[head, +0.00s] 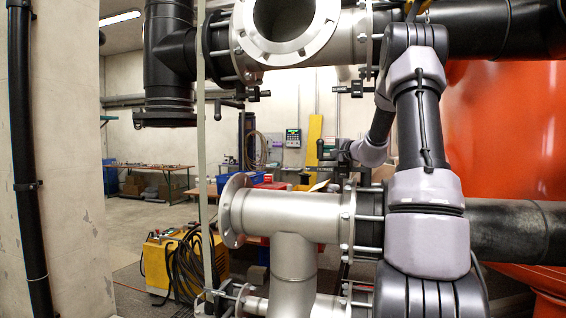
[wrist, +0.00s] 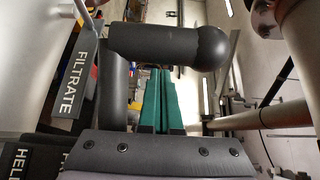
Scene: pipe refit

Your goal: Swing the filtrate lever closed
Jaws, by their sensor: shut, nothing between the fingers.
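The filtrate lever (wrist: 165,45) is dark, with a straight grip ending in a round knob, and it lies across the upper middle of the wrist view. A dark plate lettered FILTRATE (wrist: 78,85) hangs to its left. My gripper (wrist: 160,72) is shut and empty, its green fingers side by side. The fingertips meet the lower edge of the lever's grip in the picture; I cannot tell whether they touch it. In the head view a small dark upright handle (head: 320,150) shows beside my wrist, whose fingers are hard to make out there.
A second plate, partly reading HEL (wrist: 15,158), is at the lower left of the wrist view. Flanged steel pipes cross the head view above (head: 345,38) and below (head: 290,216) my wrist. A red tank (head: 510,130) stands behind at right. Small valve handles (head: 258,94) hang under the upper pipe.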

